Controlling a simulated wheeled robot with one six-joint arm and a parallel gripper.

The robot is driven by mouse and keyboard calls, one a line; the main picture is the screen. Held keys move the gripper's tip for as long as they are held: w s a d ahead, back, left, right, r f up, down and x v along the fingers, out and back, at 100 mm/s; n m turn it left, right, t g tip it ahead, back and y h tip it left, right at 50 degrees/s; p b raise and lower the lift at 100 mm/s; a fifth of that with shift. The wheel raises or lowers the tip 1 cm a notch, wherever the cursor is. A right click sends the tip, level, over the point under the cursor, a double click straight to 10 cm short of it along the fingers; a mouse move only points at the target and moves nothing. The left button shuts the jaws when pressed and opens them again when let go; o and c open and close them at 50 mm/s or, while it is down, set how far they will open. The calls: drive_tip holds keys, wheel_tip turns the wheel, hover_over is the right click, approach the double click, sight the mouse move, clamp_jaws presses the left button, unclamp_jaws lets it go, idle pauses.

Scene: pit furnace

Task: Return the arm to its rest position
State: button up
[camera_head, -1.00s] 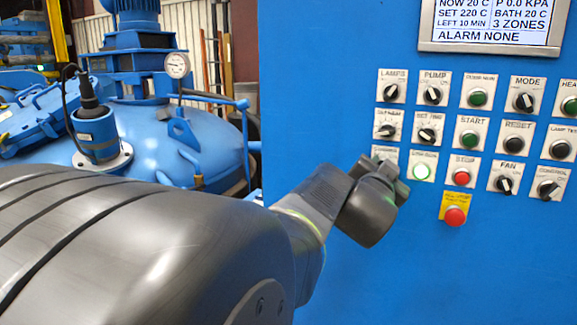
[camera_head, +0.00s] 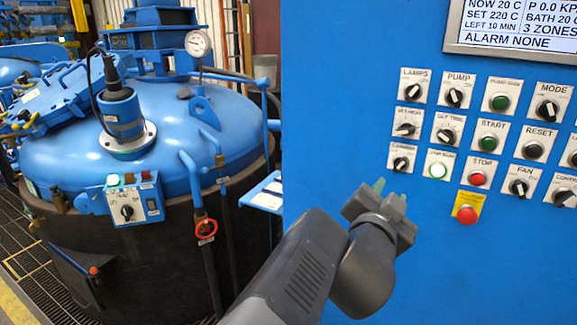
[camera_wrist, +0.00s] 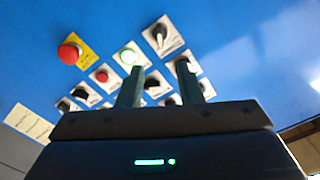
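My gripper (camera_head: 391,190) is in front of the blue control panel (camera_head: 340,110), just below and left of the lowest row of switches. In the wrist view my gripper (camera_wrist: 160,82) shows its two dark green fingers apart, with nothing between them but the panel behind. It is open and empty. My arm reaches up from the bottom of the head view. The fingertips look apart from the panel, but the exact gap is hard to tell.
The panel carries knobs, a lit green button (camera_head: 437,170), a red stop button (camera_head: 477,179), an emergency button (camera_head: 467,214) and a display (camera_head: 512,22). Left stands a blue furnace lid (camera_head: 170,110) with a gauge (camera_head: 198,43), a small switch box (camera_head: 130,203) and a red valve wheel (camera_head: 206,230).

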sight(400, 165)
drive_tip(key=shift+s+a, duration=0.2)
drive_tip(key=shift+s, duration=0.1)
drive_tip(key=shift+f, duration=0.1)
drive_tip(key=b+x, duration=0.7)
drive_tip(key=x, duration=0.7)
drive_tip(key=shift+a, duration=0.1)
